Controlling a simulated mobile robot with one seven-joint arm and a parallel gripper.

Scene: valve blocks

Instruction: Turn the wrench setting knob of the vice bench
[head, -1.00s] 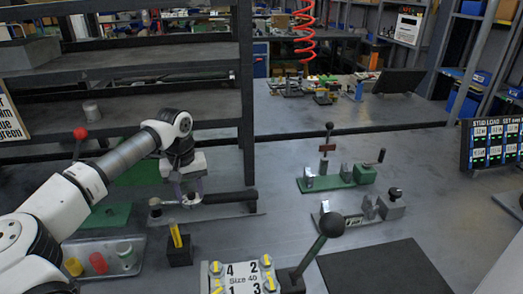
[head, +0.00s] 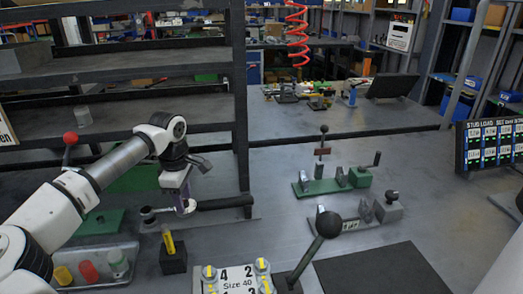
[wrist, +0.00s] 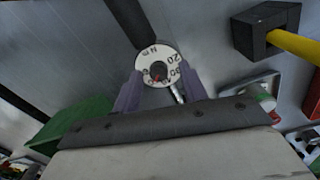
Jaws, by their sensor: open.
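The torque wrench lies on a grey plate, its black handle (head: 225,202) pointing right and its ring end (head: 148,214) left. Its setting knob (wrist: 157,68) shows in the wrist view as a round white dial with numbers, "Nm" and a small red mark. My gripper (head: 183,207) points down over the wrench, left of the handle. In the wrist view my gripper (wrist: 160,84) is open, with its purple fingers on either side of the dial's lower part. I cannot tell whether they touch it. In the head view my fingers partly hide the knob.
A black block with a yellow-handled tool (head: 173,258) stands close in front. A tray (head: 95,268) of coloured pieces is at front left. A green vice (head: 335,184) and grey vice (head: 388,208) stand to the right.

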